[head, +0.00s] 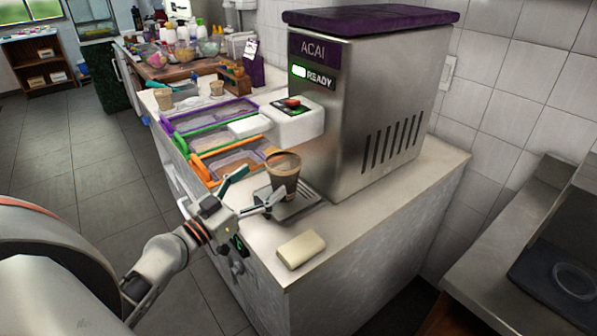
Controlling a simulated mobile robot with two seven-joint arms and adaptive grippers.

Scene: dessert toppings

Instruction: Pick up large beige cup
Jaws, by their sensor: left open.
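A beige-brown cup (284,178) with a darker band near its top stands upright on the metal drip tray (301,206) of the acai machine. My left gripper (257,189) is open, just left of and in front of this cup. Its two fingers point toward the cup, one at the far left side and one low in front of it. I cannot tell whether a finger touches the cup. Two smaller-looking beige cups, one at the left (163,99) and one further right (217,88), stand at the far end of the counter. My right gripper is out of view.
The steel acai machine (385,105) with its white dispenser (296,124) stands behind the cup. Purple, green and orange-rimmed bins (228,160) lie left of it. A cream block (301,250) lies near the front edge. The counter right of it is clear.

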